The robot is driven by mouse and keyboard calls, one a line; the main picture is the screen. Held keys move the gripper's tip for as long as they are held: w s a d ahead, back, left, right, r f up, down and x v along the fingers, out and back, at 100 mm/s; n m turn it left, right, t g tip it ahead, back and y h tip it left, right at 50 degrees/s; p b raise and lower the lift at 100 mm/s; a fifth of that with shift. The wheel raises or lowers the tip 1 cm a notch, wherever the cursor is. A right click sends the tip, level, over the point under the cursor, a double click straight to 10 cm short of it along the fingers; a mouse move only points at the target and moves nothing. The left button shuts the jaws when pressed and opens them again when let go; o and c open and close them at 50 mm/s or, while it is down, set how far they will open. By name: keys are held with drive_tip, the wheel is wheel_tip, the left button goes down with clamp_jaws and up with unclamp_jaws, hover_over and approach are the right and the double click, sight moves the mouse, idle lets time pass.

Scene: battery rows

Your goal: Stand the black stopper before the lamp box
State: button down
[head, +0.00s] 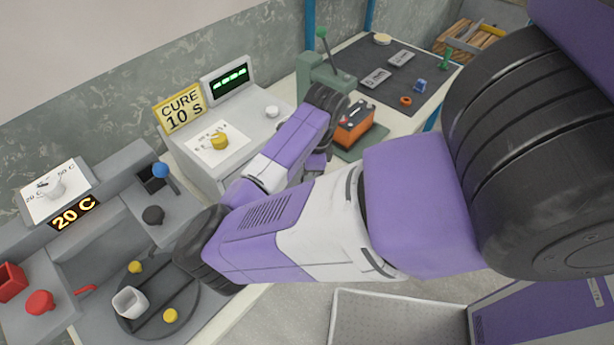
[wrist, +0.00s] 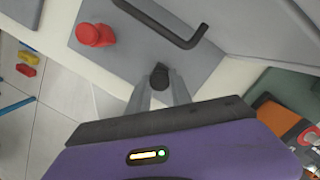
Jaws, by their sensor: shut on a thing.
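My gripper (wrist: 160,82) is shut on the black stopper (wrist: 159,74), a small dark piece between its fingertips in the wrist view. A grey panel with a red knob (wrist: 95,34) and a dark bar handle (wrist: 178,36) is just beyond it; it looks like the front of the lamp box. I cannot tell whether the stopper touches anything below. In the head view the lamp box (head: 190,172) is grey, with a yellow CURE 10 S sign (head: 180,108) and a yellow dial (head: 219,141). My arm hides my fingertips and the stopper there.
An orange battery-like block (head: 354,124) stands right of my wrist, by a green lever press (head: 323,78). A dark mat (head: 375,62) with small parts is behind.

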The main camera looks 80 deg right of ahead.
drive_tip(key=shift+f, duration=0.2)
drive_tip(key=shift+f, duration=0.1)
drive_tip(key=c, duration=1.1)
unclamp_jaws()
drive_tip(key=shift+c, duration=0.2)
